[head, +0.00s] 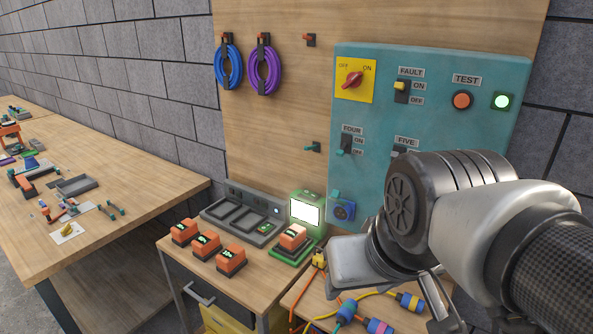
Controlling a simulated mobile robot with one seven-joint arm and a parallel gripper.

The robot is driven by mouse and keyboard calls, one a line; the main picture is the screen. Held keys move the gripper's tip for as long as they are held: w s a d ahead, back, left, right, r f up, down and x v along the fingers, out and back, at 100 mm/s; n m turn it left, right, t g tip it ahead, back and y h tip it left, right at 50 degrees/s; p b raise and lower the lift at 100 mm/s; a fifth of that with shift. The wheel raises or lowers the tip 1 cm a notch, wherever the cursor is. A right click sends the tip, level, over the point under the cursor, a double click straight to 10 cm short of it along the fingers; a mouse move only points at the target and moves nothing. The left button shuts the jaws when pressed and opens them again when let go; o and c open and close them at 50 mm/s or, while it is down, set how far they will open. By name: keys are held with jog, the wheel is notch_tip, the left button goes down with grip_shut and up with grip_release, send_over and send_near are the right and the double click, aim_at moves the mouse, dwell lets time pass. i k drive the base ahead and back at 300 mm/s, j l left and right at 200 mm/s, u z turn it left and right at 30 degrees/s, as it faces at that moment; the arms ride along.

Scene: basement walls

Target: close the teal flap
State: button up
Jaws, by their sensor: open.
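A teal control panel (430,75) is fixed to the wooden board. Low on its left side is a blue round socket (344,211). A small teal flap (336,195) shows at the socket's upper left and appears raised, leaving the socket face uncovered. My arm reaches in from the right, and its wrist hides the panel's lower right part. My gripper (441,306) shows only in part below the wrist, at the lower right. It is open and apart from the flap; its fingertips are not clear.
Below the panel, a bench holds a green charger (306,212) with a lit screen, a grey tray (240,217), several orange batteries (230,258) and cables with coloured plugs (378,326). Blue (228,66) and purple (264,70) coils hang on the board. Another cluttered table (130,190) stands at left.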

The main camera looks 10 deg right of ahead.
aim_at(335, 195)
jog(key=l+z, duration=0.1)
jog(key=z, duration=0.15)
jog(key=k+j, duration=0.1)
jog(key=j, duration=0.8)
jog(key=i+j, duration=0.2)
jog(key=i, duration=0.15)
jog(key=i+j+u, duration=0.1)
jog(key=i, duration=0.25)
